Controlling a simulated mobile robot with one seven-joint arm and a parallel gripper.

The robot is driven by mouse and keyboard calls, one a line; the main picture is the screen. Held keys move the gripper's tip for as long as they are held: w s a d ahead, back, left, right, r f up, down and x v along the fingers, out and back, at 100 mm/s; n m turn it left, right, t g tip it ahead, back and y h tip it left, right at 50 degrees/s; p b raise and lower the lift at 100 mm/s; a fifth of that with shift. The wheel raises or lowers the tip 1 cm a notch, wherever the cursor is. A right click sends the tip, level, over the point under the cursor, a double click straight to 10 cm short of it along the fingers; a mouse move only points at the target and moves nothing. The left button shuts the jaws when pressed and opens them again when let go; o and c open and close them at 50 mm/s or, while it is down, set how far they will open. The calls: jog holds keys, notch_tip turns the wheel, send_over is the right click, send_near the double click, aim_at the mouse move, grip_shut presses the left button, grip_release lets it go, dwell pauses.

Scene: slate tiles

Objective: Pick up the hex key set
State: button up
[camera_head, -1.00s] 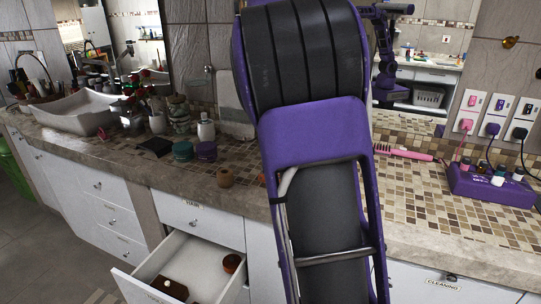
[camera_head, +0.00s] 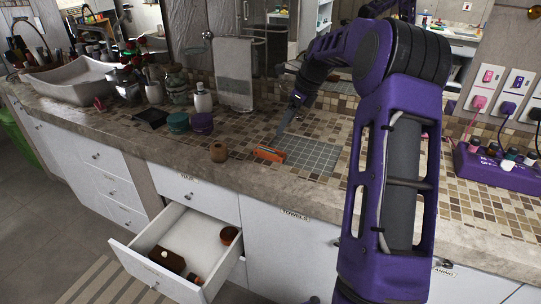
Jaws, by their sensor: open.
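The hex key set (camera_head: 269,153) appears to be the small orange and dark object lying on the tiled counter, near its front edge. My gripper (camera_head: 281,134) points down just above and behind it, at the end of my purple arm. The gripper is open and looks empty. It appears thin and edge-on here, so its fingertips are hard to make out. I cannot tell the exact gap between them and the orange object.
A grey grid patch (camera_head: 312,157) lies right of the orange object. An open drawer (camera_head: 190,250) juts out below. A purple power box (camera_head: 495,170) sits at right.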

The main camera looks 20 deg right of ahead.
aim_at(270, 151)
jog(key=b+x, duration=0.1)
jog(key=x, duration=1.1)
jog(key=shift+w+a+f, duration=0.1)
jog(key=shift+w+a, duration=0.05)
grip_shut()
